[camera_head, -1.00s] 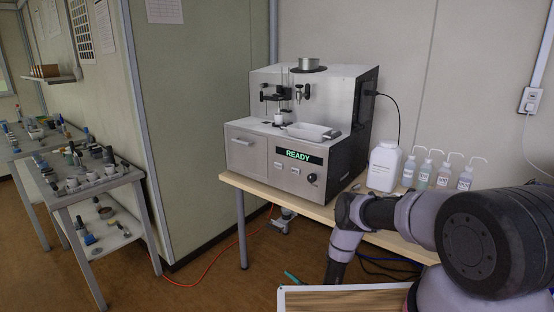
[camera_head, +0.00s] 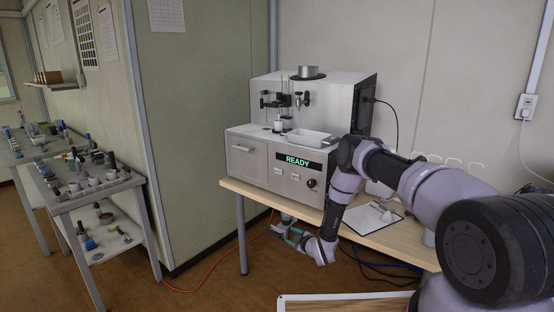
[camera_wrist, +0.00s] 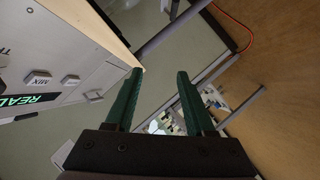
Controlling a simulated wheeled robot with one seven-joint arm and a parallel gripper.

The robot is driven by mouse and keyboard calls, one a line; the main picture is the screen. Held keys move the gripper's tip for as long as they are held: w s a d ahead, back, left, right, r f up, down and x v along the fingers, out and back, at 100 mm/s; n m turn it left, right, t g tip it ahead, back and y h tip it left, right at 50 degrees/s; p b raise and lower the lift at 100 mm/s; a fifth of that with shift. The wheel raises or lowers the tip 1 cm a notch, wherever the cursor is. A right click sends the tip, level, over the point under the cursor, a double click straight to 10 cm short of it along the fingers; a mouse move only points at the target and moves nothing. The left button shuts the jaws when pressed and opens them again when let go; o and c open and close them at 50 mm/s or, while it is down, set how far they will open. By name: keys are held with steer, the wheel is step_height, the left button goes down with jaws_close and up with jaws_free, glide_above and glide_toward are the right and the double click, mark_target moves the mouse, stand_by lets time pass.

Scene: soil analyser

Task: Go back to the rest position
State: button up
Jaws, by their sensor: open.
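My gripper (camera_head: 283,229) is in front of the wooden table's front edge, below the tabletop, in the head view. In the wrist view my gripper (camera_wrist: 158,75) shows two green fingers spread apart with nothing between them. The soil analyser (camera_head: 300,125) stands on the table, its display reading READY. Its front panel with a MIX button (camera_wrist: 70,79) shows at the left of the wrist view. A small white cup (camera_head: 279,125) stands on the analyser, and a white tray (camera_head: 308,136) lies to its right.
The wooden table (camera_head: 262,193) carries a clipboard (camera_head: 372,217) and bottles partly hidden behind my arm. A framed board (camera_head: 345,303) is at the bottom. Metal side tables (camera_head: 75,200) with cups stand left. An orange cable (camera_head: 215,284) runs over the floor. Floor before the table looks open.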

steer(key=w+d+r+m+h, duration=0.1)
steer(key=w+d+r+m, duration=0.2)
steer(key=r, duration=0.9)
steer(key=w+d+r+m+h, duration=0.1)
steer(key=w+d+r, duration=0.3)
steer(key=r, duration=0.7)
steer(key=s+d+r+m+g+h, duration=0.1)
steer(key=s+d+r+m, duration=0.15)
steer(key=r, duration=0.55)
steer(key=s+d+r+m+h, duration=0.1)
steer(key=s+d+r, duration=0.15)
steer(key=r, duration=0.55)
steer(key=s+d+r+m+g+h, duration=0.1)
steer(key=s+r+m, duration=0.15)
steer(key=r, duration=0.65)
steer(key=s+d+r+m+g, duration=0.1)
steer(key=s+d+r+m, duration=0.15)
steer(key=s+r, duration=0.65)
steer(key=s+d+r+m+g, duration=0.1)
steer(key=s+r+m, duration=0.1)
steer(key=s, duration=1.4)
steer(key=s+d+r+m+g, duration=0.1)
steer(key=s+r+m, duration=0.2)
steer(key=s, duration=1.3)
steer(key=shift+s+d+r+m+y, duration=0.3)
steer(key=shift+d+m, duration=0.1)
steer(key=shift+m, duration=0.55)
